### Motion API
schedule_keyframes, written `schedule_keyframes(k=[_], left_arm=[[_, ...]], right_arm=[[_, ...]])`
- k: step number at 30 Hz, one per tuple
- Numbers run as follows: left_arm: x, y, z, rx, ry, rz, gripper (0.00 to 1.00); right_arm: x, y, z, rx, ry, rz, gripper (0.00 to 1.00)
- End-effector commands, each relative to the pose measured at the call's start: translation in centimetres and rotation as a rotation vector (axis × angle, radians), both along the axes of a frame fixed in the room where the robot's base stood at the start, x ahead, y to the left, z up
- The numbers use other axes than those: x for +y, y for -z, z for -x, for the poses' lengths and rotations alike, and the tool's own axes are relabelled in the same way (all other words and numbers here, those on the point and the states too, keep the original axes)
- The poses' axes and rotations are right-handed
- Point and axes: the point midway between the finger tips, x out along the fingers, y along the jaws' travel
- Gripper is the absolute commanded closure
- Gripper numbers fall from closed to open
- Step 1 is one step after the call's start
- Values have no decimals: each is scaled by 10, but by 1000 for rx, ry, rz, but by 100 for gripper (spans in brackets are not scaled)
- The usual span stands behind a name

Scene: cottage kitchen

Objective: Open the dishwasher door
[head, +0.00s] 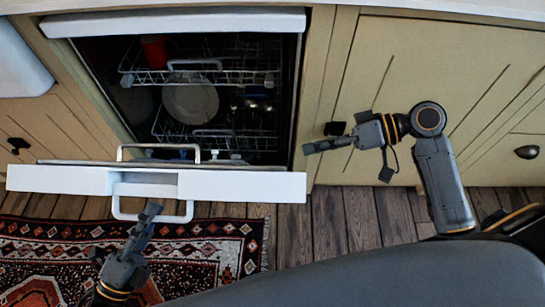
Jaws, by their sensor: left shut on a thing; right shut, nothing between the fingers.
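The dishwasher door (240,186) is white and tilted down away from the dishwasher opening (290,100), seen nearly from its top edge. Its pale loop handle (185,212) sticks out at the front. My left gripper (152,210) is shut on this handle from the near side; its fingers overlap the handle's lower bar. My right gripper (308,148) is shut and empty, in front of the cabinet to the right of the dishwasher. Inside are an upper rack (240,77) and a lower rack (225,141), with a plate (190,100) and a red cup (154,52).
Beige cabinets (420,60) stand on both sides. A dark knob (527,152) sits at the right and a dark handle (18,143) at the left. A patterned rug (215,250) lies on the wooden floor (345,215) below the door.

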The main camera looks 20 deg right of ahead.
Motion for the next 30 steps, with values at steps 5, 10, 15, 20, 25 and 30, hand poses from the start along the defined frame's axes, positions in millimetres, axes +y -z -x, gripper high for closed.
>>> schedule_keyframes(k=[5,10,15,20,25,30], left_arm=[[2,-2,-1,-5,-4,0,100],[2,-2,-1,-4,-3,1,100],[2,-2,-1,-4,-3,1,100],[2,-2,-1,-4,-3,1,100],[2,-2,-1,-4,-3,1,100],[2,-2,-1,-4,-3,1,100]], right_arm=[[0,-52,6,61,-80,-202,100],[-2,-78,12,88,-128,-298,100],[7,-82,13,96,-142,-320,100],[35,-79,10,93,-143,-322,100],[73,-75,6,92,-143,-322,100],[100,-67,10,98,-139,-320,100]])
